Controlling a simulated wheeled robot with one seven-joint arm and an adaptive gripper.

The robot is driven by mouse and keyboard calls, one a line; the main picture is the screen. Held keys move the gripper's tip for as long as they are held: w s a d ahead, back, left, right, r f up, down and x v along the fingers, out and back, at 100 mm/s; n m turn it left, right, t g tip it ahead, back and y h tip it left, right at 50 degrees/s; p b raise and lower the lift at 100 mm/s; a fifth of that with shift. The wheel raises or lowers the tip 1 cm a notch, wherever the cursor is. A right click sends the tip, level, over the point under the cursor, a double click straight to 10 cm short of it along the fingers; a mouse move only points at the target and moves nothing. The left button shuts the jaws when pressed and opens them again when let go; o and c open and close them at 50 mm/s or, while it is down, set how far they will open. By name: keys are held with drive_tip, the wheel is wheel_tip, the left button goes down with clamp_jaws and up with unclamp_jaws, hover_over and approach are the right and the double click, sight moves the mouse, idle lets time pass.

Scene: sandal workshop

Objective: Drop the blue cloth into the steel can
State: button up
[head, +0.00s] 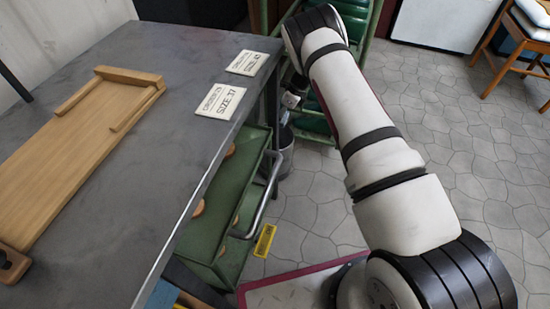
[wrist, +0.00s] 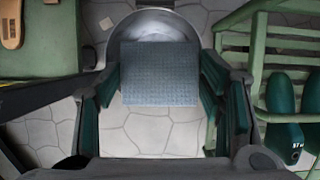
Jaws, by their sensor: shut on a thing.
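The blue cloth (wrist: 160,73) shows in the wrist view as a flat, grey-blue textured square. My gripper (wrist: 159,78) is shut on it, with one dark finger at each side edge. The steel can (wrist: 152,21) shows behind and beyond the cloth, its round rim partly covered by it. In the head view my gripper (head: 287,117) points down beside the bench end, above the steel can (head: 286,157), which stands on the floor. The gripper and the bench partly hide the can there, and the cloth is too small to make out clearly.
A green drawer (head: 226,196) with a metal handle stands open under the grey workbench (head: 180,75), left of the can. A green rack (wrist: 250,75) holding green shoe forms stands close on the right. Open stone floor (head: 460,130) lies further right.

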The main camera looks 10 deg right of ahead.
drive_tip(key=shift+f+b, duration=0.7)
drive_tip(key=shift+f, duration=0.75)
drive_tip(key=o, duration=1.2)
drive_tip(key=shift+r, duration=0.1)
drive_tip(key=v, duration=1.2)
drive_tip(key=shift+s, duration=0.1)
